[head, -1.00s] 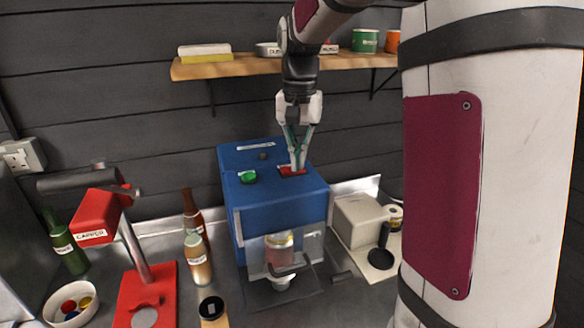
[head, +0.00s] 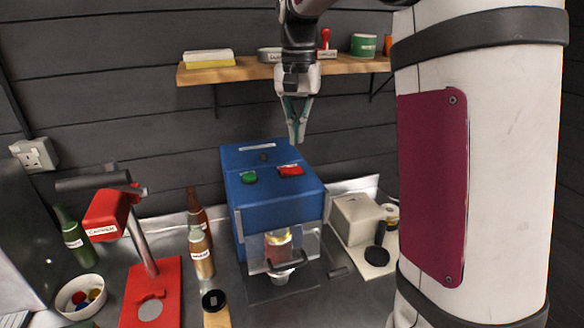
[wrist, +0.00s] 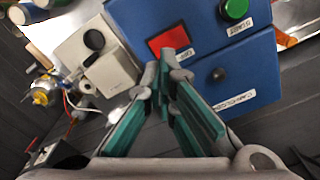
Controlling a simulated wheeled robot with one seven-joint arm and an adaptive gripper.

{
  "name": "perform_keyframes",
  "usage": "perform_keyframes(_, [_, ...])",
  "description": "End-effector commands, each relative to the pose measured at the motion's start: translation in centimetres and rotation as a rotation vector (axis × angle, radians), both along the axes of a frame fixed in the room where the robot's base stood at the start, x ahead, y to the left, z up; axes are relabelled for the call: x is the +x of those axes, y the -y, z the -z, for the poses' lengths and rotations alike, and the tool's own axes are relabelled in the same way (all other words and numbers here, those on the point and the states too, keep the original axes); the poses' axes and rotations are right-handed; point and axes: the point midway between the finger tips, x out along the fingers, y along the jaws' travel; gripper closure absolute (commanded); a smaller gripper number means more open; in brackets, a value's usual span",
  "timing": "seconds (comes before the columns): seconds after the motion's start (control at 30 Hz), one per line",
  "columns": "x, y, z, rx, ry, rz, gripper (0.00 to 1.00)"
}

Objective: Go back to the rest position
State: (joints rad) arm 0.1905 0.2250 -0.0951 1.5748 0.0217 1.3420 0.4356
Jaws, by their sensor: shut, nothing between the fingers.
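My gripper (head: 296,138) is shut and empty, its teal-padded fingers pointing down. It hangs in the air above the blue machine (head: 275,205), clear of its top. The machine has a red button (head: 291,170) and a green button (head: 249,177) on top, and a lit jar shows behind a clear front guard. In the wrist view, my fingertips (wrist: 165,72) appear just below the red button (wrist: 169,41). The green button (wrist: 235,9) is at the upper right there.
A shelf (head: 240,74) with tins and a red-handled stamp runs along the wall behind. A red capper (head: 107,215), bottles (head: 201,252) and a bowl of caps (head: 80,296) stand at left. A beige device (head: 357,217) stands right of the machine.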

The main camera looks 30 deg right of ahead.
Motion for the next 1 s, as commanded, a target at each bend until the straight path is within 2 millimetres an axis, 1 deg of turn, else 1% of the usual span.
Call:
perform_keyframes(0.53, [0.0, 0.0, -0.2, 0.000, 0.000, -0.001, 1.00])
perform_keyframes(0.63, [-0.4, -0.4, -0.4, -0.001, 0.010, -0.015, 1.00])
perform_keyframes(0.77, [-2.2, -2.0, -1.4, -0.006, 0.055, -0.077, 1.00])
perform_keyframes(0.9, [-5.5, -4.6, -2.3, -0.021, 0.129, -0.187, 1.00])
perform_keyframes(1.0, [-8.1, -6.3, -2.5, -0.036, 0.186, -0.269, 1.00])
